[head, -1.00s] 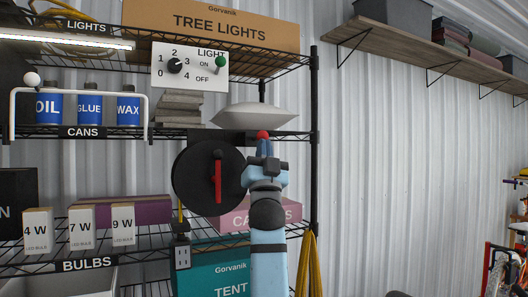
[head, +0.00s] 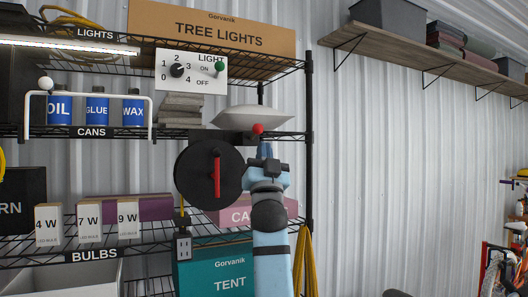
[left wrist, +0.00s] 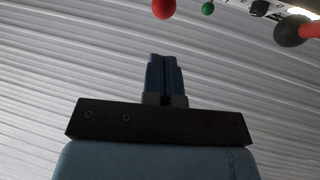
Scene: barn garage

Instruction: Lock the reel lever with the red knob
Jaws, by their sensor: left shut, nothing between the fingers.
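The black round reel (head: 190,175) hangs at the front of the shelving, with a red handle (head: 217,176) upright on its face. The red knob (head: 258,129) is a small ball up and right of the reel, in front of a pale cushion-like thing. It also shows at the top of the left wrist view (left wrist: 163,8). My left gripper (head: 265,149) is shut and empty, pointing up just below the knob. Its fingertips (left wrist: 162,57) look apart from the knob in the left wrist view. The lever under the knob is largely hidden by my gripper. My right gripper is out of view.
A panel (head: 198,86) with a dial and green switch knob (head: 219,66) is above the reel. Cans behind a white bar (head: 91,93), bulb boxes and a TENT box (head: 222,270) fill the shelves. Bare corrugated wall (head: 390,170) lies to the right.

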